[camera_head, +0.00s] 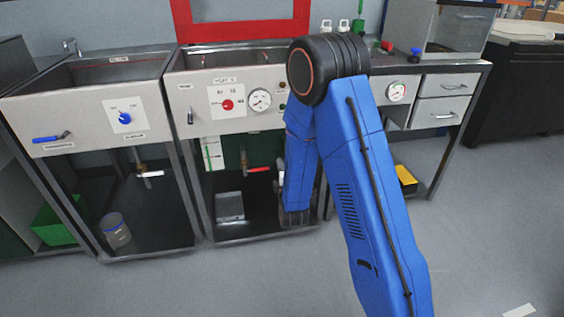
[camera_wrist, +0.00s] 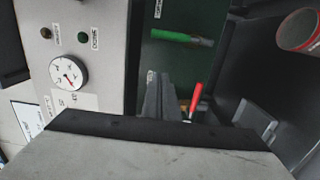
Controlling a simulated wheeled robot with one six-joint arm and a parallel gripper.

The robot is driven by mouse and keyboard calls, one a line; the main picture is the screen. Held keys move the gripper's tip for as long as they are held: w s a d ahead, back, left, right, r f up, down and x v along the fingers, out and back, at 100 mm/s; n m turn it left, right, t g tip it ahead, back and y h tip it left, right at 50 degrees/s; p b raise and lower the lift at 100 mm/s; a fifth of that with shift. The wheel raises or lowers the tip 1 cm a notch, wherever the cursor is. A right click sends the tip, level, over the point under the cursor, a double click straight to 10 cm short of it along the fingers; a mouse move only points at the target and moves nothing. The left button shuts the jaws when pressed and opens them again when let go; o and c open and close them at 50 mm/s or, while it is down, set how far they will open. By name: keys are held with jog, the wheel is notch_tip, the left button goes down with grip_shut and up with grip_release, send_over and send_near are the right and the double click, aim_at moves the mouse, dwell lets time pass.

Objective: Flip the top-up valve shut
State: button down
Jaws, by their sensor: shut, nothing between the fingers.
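My gripper (camera_wrist: 160,95) shows in the wrist view with its grey fingers closed and empty, in front of the dark green panel under the middle bench. A red lever (camera_wrist: 195,98) is just to its right in that picture, and a green lever (camera_wrist: 172,36) is above it. I cannot tell whether the fingers touch the red lever. In the head view the red lever (camera_head: 258,169) lies level; the green lever is not visible there, and my arm covers the area to the right. Labels are too small to read, so I cannot tell which lever is the top-up valve.
The middle bench front has a red knob (camera_head: 227,105) and a gauge (camera_head: 259,99). The left bench has a blue lever (camera_head: 50,138) and a white-handled valve (camera_head: 150,174) underneath. A red-rimmed container (camera_wrist: 297,31) stands in the wrist view.

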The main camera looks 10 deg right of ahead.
jog(key=w+d, duration=0.4)
jog(key=w, duration=0.5)
jog(key=shift+d, duration=0.15)
jog(key=shift+w+d, duration=0.1)
jog(key=shift+w, duration=0.05)
